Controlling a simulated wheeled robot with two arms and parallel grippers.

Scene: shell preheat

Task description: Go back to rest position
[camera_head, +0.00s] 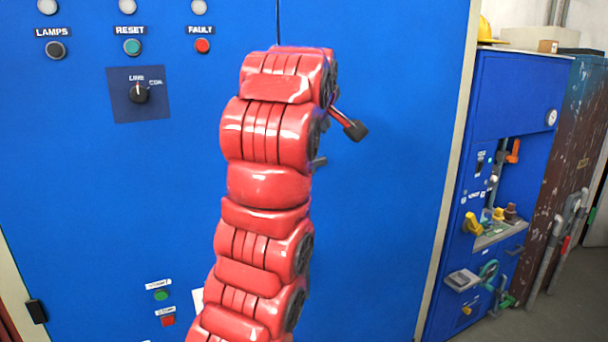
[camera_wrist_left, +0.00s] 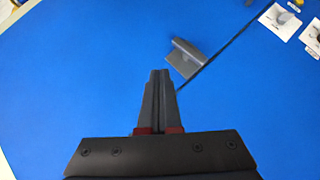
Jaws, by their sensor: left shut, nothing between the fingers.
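My left arm (camera_head: 265,185), red and segmented, rises through the middle of the head view in front of a blue cabinet (camera_head: 400,200). My right gripper is not in view.
The cabinet carries a rotary switch (camera_head: 138,94), a green reset button (camera_head: 132,47), a red fault button (camera_head: 202,46), and lower green (camera_head: 161,295) and red (camera_head: 168,320) buttons. A blue station (camera_head: 510,190) with tools stands to the right. Floor (camera_head: 545,318) shows at lower right.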

